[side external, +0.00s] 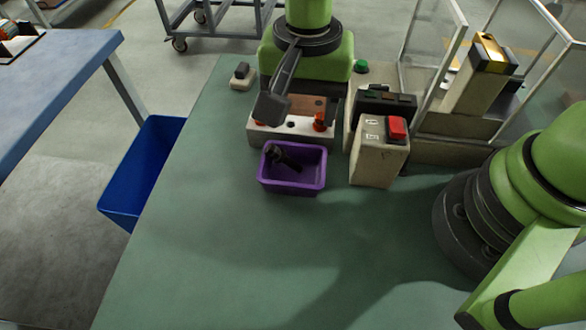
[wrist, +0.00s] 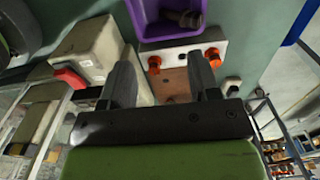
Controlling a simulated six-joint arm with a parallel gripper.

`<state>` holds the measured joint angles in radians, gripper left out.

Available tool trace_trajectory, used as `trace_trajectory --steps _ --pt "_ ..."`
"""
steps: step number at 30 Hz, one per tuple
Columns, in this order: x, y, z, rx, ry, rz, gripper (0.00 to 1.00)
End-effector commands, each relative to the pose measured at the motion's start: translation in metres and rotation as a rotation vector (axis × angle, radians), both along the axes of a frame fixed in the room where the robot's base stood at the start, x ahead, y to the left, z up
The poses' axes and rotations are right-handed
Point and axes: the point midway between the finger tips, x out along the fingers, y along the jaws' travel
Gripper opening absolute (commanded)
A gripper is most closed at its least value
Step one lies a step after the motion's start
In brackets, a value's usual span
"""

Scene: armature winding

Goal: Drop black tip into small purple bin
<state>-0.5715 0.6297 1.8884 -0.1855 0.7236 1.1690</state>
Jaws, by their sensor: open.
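The small purple bin (side external: 293,189) stands on the green bench in front of the pale block, and it also shows at the top of the wrist view (wrist: 160,32). The black tip (side external: 282,157) lies tilted inside the bin, near its back left; in the wrist view (wrist: 187,18) it shows as a dark piece in the bin. My gripper (wrist: 162,72) is open, with nothing between its fingers. It is behind the bin and apart from it, over the block. In the side view one dark finger shows clearly.
The pale block (wrist: 216,82) has a brown top and orange knobs. A beige box with a red button (side external: 379,160) stands right of the bin. Clear panels and a machine stand behind it. A blue bin (side external: 147,168) is beyond the bench's left edge. The front bench is clear.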

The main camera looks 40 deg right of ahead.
Motion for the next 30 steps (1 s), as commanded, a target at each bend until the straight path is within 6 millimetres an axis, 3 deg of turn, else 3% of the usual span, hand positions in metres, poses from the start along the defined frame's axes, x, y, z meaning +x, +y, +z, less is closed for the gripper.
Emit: trace_trajectory --steps 3,9,23,26,30 --pt "0.001 0.001 0.027 0.004 -0.007 0.000 0.56" --pt "0.001 0.000 0.060 0.002 -0.004 0.000 0.56" --pt "0.000 -0.003 0.076 0.006 -0.006 0.004 0.56" --pt "-0.002 -0.013 0.090 0.033 -0.033 0.021 0.56" --pt "-0.012 -0.045 0.126 0.096 -0.125 0.082 0.56"
